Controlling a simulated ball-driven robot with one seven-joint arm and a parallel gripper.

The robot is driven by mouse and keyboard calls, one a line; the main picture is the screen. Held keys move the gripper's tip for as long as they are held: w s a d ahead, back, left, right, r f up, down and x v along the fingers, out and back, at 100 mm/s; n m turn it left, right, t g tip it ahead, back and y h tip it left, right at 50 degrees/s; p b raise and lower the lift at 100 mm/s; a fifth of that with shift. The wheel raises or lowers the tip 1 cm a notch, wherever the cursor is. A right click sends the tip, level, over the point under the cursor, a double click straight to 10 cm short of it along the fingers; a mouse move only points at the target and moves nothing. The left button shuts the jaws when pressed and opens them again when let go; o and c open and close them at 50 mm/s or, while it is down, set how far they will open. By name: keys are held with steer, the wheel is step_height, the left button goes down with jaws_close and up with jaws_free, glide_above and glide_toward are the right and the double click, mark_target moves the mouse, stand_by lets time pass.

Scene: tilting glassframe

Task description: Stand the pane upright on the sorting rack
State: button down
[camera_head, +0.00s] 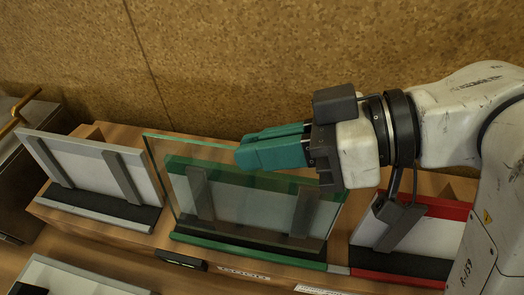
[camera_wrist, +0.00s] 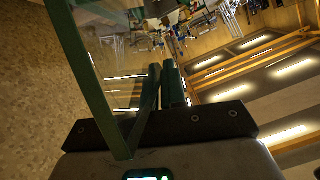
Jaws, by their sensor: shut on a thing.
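The pane (camera_head: 158,165) is a clear glass sheet with green edges. It stands near upright, leaning back slightly, at the green section of the sorting rack (camera_head: 245,252). Its lower edge is close to the green base rail; I cannot tell whether it rests in it. My gripper (camera_head: 243,149), with teal fingers, is shut on the pane's top edge from the right. In the wrist view, the pane's green edge (camera_wrist: 88,78) runs past the fingers (camera_wrist: 165,85). Two dark uprights and a pale back panel show through the glass.
A grey rack section (camera_head: 95,170) stands to the left and a red one (camera_head: 400,265) to the right, partly behind my arm. Another pale panel (camera_head: 75,278) lies at the front left. A brown speckled wall (camera_head: 250,60) rises behind the rack.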

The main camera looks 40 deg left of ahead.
steer(key=shift+w+a+f+b, duration=0.15)
steer(key=shift+w+f+b, duration=0.15)
steer(key=shift+f, duration=0.2)
steer(key=shift+w+a+f+b, duration=0.15)
steer(key=shift+f+b, duration=0.2)
steer(key=shift+f, duration=0.15)
steer(key=shift+w+a+f+b, duration=0.15)
steer(key=shift+w+f+b, duration=0.15)
steer(key=shift+f, duration=0.2)
steer(key=shift+f, duration=0.25)
steer(key=c, duration=1.1)
jaws_free()
steer(key=shift+f, duration=0.1)
steer(key=b+v, duration=0.2)
steer(key=v, duration=0.8)
steer(key=shift+w+d, duration=0.15)
steer(key=shift+d, duration=0.2)
steer(key=shift+r, duration=0.25)
